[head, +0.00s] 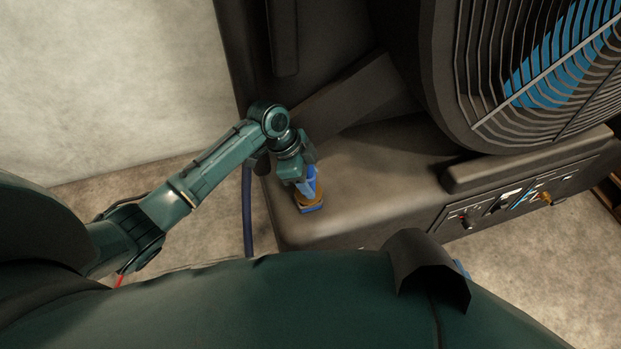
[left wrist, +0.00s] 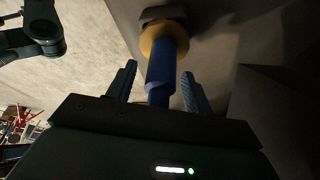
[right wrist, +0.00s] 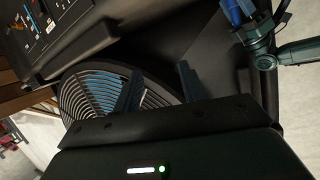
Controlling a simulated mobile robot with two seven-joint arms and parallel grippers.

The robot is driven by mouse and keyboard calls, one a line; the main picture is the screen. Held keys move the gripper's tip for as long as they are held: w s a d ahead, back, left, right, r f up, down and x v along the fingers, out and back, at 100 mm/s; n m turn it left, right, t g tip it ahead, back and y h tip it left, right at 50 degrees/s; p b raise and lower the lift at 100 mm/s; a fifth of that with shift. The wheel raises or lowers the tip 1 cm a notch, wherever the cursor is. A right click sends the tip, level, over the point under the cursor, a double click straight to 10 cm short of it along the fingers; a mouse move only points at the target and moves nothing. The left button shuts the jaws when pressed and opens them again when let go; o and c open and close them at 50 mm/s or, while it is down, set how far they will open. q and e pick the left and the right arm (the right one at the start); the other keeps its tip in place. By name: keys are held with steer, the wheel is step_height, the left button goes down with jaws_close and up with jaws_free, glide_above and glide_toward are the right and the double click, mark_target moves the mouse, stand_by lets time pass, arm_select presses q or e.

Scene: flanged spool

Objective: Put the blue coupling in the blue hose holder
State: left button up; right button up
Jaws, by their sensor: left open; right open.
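The blue coupling (head: 308,186) is a blue cylinder at the near left corner of the dark machine. I cannot tell which part is the holder or how deeply the coupling sits. In the left wrist view, the coupling (left wrist: 162,70) points between the fingers of my open left gripper (left wrist: 160,85), with a gap on each side. The ring (left wrist: 166,33) is beyond, against a dark block (left wrist: 163,13). My right gripper (right wrist: 160,85) is open and empty, away from the coupling.
A large caged fan (head: 540,70) stands on the machine (head: 370,205). A control panel (head: 520,195) is on its front side. A blue hose (head: 247,212) hangs at its left edge. Concrete floor (head: 205,225) is clear left of the machine.

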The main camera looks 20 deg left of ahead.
arm_select(q)
steer(key=p+v, duration=0.1)
steer(key=v, duration=1)
steer(key=shift+p, duration=0.4)
arm_select(e)
steer(key=shift+w+a+f+g, duration=0.2)
steer(key=shift+a+f+g, duration=0.15)
steer(key=shift+a+g, duration=0.2)
